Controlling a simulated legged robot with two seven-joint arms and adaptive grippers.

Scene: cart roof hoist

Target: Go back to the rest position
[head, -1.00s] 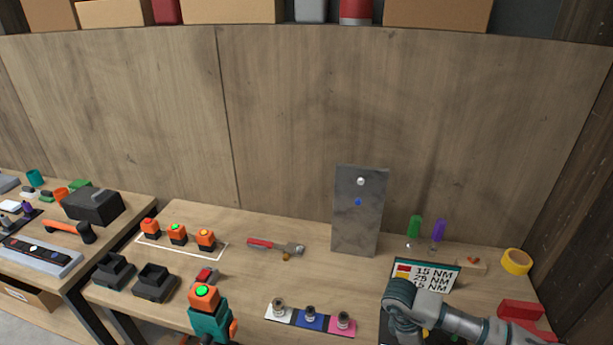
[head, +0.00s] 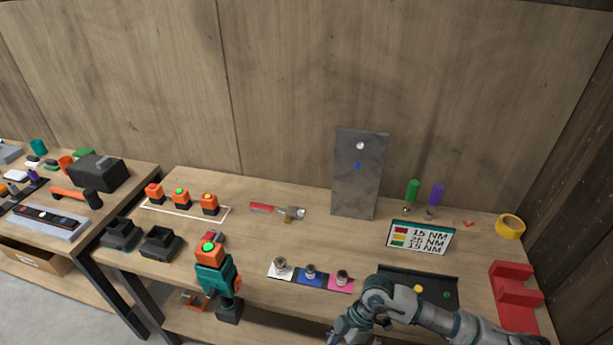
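My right arm comes in from the lower right, and my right gripper (head: 345,330) hangs at the front edge of the workbench (head: 300,240), left of the black tray (head: 405,273). Its fingers are partly cut off by the picture's bottom edge, so I cannot tell whether it is open or shut. I see nothing held in it. My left gripper and arm are not in view.
A teal drill (head: 213,280) stands at the bench's front left. A sign (head: 421,237), a grey upright plate (head: 358,185) and a red stepped block (head: 514,290) stand on the bench.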

